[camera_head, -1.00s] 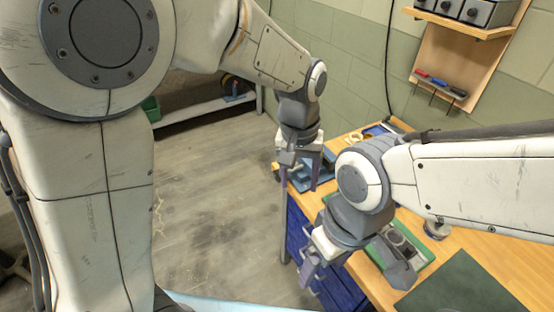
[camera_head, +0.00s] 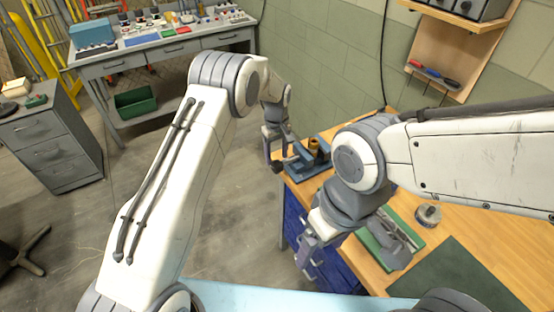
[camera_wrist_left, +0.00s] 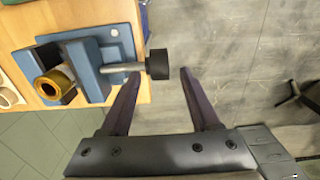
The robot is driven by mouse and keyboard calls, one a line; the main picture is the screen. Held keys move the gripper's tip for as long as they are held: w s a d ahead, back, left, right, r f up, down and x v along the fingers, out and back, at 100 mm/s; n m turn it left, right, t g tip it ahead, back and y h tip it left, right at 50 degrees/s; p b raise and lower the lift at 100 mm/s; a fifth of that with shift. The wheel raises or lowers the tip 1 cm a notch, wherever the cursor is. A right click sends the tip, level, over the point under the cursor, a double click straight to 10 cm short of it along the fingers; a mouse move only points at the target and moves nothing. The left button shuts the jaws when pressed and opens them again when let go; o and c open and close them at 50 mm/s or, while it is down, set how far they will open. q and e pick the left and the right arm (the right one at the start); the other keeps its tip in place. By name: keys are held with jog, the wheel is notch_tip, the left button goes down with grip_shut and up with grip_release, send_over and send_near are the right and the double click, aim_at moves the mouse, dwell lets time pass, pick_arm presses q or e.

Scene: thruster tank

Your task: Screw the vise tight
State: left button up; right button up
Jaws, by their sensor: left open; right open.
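My left gripper (camera_head: 277,166) is open beside the vise's screw end. In the left wrist view its fingertips (camera_wrist_left: 158,76) are on either side of the knob, with gaps showing at both sides. My right gripper (camera_head: 350,250) is open and empty over the bench's front edge.
A green tray (camera_head: 408,238) with a grey part lies under my right gripper, and a round metal piece (camera_head: 428,213) stands behind it. A dark green mat (camera_head: 462,280) lies at right. Blue drawers (camera_head: 297,225) are below the bench.

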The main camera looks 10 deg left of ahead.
aim_at(278, 166)
pick_arm(q)
jog(key=shift+f+p, duration=0.45)
jog(key=shift+f, duration=1.55)
grip_shut()
jog(key=shift+s+f+t+y+b, duration=0.2)
jog(key=shift+t+y+b, duration=0.2)
jog(key=shift+b, duration=0.6)
jog(key=t+y+b, duration=0.1)
jog(key=b, duration=0.6)
jog(key=t+y+b, duration=0.1)
jog(key=t+b, duration=0.1)
jog(key=b, duration=0.5)
jog(key=t+y+b, duration=0.1)
jog(key=b, duration=0.6)
jog(key=shift+s+d+f+t, duration=0.2)
jog(key=shift+s+t, duration=0.15)
jog(key=shift+t, duration=0.05)
jog(key=shift+r+b, duration=0.1)
jog(key=shift+b, duration=0.2)
